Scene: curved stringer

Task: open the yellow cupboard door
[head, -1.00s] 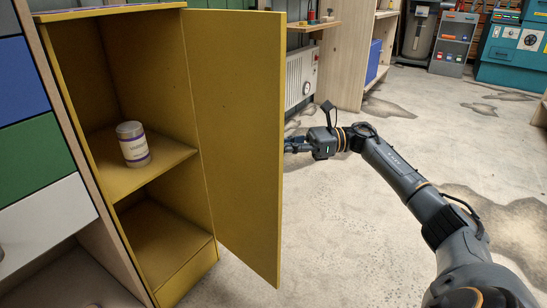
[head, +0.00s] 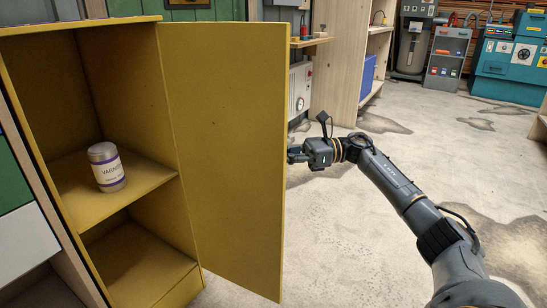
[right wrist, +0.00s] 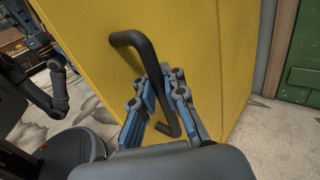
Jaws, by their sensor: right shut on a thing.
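The yellow cupboard door (head: 225,150) stands wide open in the head view, swung out to the right of the yellow cupboard (head: 125,130). Its inner face is toward me. In the right wrist view its outer face (right wrist: 220,60) carries a dark bar handle (right wrist: 132,40). My right gripper (right wrist: 163,80) is shut on this handle, with its fingers on either side of the bar. In the head view my right gripper (head: 297,155) is just beyond the door's free edge, its tips partly hidden by the door. My left gripper is not in view.
A varnish can (head: 106,168) stands on the cupboard's middle shelf. A drawer unit (head: 28,235) adjoins the cupboard on the left. A white heater-like box (head: 299,88) and a wooden shelf unit (head: 338,60) stand behind the door. The concrete floor (head: 330,240) to the right is mostly clear.

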